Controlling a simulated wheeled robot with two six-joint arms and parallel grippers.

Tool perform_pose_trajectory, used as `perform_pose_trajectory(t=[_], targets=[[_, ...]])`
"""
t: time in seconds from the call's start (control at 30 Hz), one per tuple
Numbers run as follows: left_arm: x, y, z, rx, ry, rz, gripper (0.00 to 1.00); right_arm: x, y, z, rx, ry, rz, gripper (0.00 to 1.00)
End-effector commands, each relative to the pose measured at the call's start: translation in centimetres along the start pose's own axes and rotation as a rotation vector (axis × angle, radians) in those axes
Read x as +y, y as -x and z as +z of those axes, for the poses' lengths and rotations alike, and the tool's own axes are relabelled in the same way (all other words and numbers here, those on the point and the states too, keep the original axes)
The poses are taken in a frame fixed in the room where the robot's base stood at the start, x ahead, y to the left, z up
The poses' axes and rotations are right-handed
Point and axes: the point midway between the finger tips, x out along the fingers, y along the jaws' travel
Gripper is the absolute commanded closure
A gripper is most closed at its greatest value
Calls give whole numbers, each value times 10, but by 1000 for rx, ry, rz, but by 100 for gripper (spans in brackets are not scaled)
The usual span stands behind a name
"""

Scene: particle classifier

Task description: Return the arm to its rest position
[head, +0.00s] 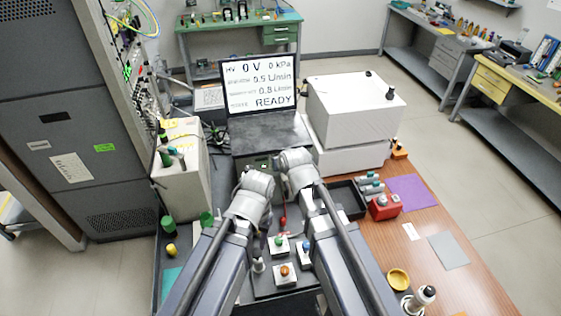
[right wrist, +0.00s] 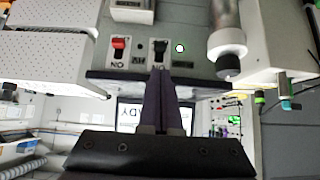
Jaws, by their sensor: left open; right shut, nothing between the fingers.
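In the head view both my arms reach up from the bottom edge to a dark control unit below the screen. My left gripper (head: 256,180) is at the end of the left arm, and its fingers are mostly hidden by the wrist. My right gripper (right wrist: 158,72) is shut and empty in the right wrist view. Its dark fingers point at a grey panel with a black switch (right wrist: 160,50), and the tips overlap its lower edge; contact cannot be told.
The screen (head: 260,85) reads 0 V and READY. A white box (head: 355,105) stands right of it, a beige box (head: 180,160) left. Small button boxes (head: 287,275) lie between my forearms. A black tray (head: 348,198) and yellow dish (head: 398,279) are at the right.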

Motion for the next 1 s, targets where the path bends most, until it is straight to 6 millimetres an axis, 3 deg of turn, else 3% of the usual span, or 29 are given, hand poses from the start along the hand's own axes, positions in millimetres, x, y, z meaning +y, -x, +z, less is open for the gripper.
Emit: perform_pose_trajectory(t=[0.2, 0.27, 0.37, 0.6, 0.7, 0.83, 1.0], targets=[[0, -1, 0, 0, 0, 0, 50, 0, 0, 1, -2, 0, 0, 100], [1, -6, 0, 0, 0, 0, 50, -1, -3, 10, -18, 4, 0, 100], [2, -27, -2, 0, -1, 0, 50, -4, -10, 49, -99, 20, 3, 100], [9, -97, -6, 1, -7, -2, 50, -10, -13, 202, -480, 99, 20, 100], [11, -119, -7, 1, -9, -2, 50, -9, -3, 252, -627, 130, 28, 100], [12, -136, -8, 2, -11, -3, 50, -8, 11, 293, -761, 156, 35, 100], [13, -141, -9, 2, -12, -3, 50, -7, 22, 311, -835, 170, 39, 100]])
